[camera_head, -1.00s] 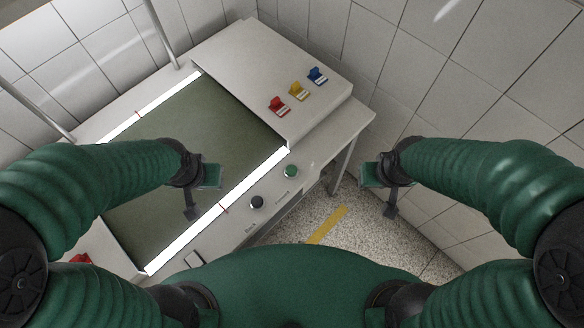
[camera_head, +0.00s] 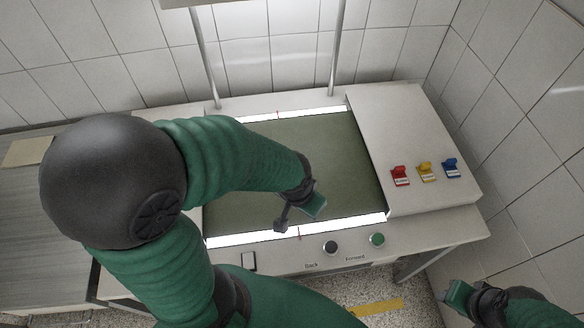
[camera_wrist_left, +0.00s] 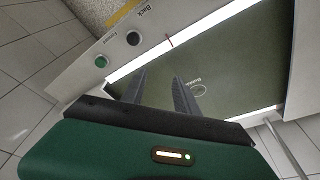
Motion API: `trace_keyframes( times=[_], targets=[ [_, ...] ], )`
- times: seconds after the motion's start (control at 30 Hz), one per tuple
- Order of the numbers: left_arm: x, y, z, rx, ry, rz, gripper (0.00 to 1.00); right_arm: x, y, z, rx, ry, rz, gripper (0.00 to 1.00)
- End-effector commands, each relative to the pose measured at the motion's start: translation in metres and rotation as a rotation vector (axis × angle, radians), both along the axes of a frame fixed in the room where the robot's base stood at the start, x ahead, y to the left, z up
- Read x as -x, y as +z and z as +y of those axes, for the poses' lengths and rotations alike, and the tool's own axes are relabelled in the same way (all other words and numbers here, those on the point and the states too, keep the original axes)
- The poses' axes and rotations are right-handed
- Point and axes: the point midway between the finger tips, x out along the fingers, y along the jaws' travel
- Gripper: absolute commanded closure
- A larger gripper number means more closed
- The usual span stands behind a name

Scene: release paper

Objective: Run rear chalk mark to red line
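A dark green belt (camera_head: 330,150) lies between two bright white strips. A short red line (camera_head: 299,232) crosses the front strip; another red line (camera_head: 278,114) crosses the rear one. No chalk mark is clear in the head view. A black button (camera_head: 330,247) labelled Back and a green button (camera_head: 377,239) labelled Forward sit on the front panel. My left gripper (camera_wrist_left: 160,76) is open and empty above the belt's front. My right gripper (camera_head: 458,296) is low right, its fingers unclear.
Red (camera_head: 400,175), yellow (camera_head: 426,171) and blue (camera_head: 451,167) clips sit on the white cover (camera_head: 400,125) at right. Two metal posts (camera_head: 334,50) rise behind the belt. A grey wooden table (camera_head: 40,235) stands at left. Tiled walls close the back and right.

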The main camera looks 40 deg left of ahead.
Motion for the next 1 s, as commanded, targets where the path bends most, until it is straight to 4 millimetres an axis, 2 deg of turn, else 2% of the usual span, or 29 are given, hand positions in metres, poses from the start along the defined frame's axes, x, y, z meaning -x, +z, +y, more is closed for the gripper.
trace_keyframes(
  times=[0.17, 0.47, 1.0],
  targets=[
    [0.0000, 0.0000, 0.0000, 0.000, 0.000, 0.000, 0.64, 0.0000, 0.0000, 0.0000, 0.000, 0.000, 0.000, 0.63],
    [0.0000, 0.0000, 0.0000, 0.000, 0.000, 0.000, 1.00, 0.0000, 0.0000, 0.0000, 0.000, 0.000, 0.000, 0.63],
    [-0.0001, 0.0000, 0.0000, 0.000, 0.000, 0.000, 1.00, 0.0000, 0.0000, 0.0000, 0.000, 0.000, 0.000, 0.63]
  ],
)
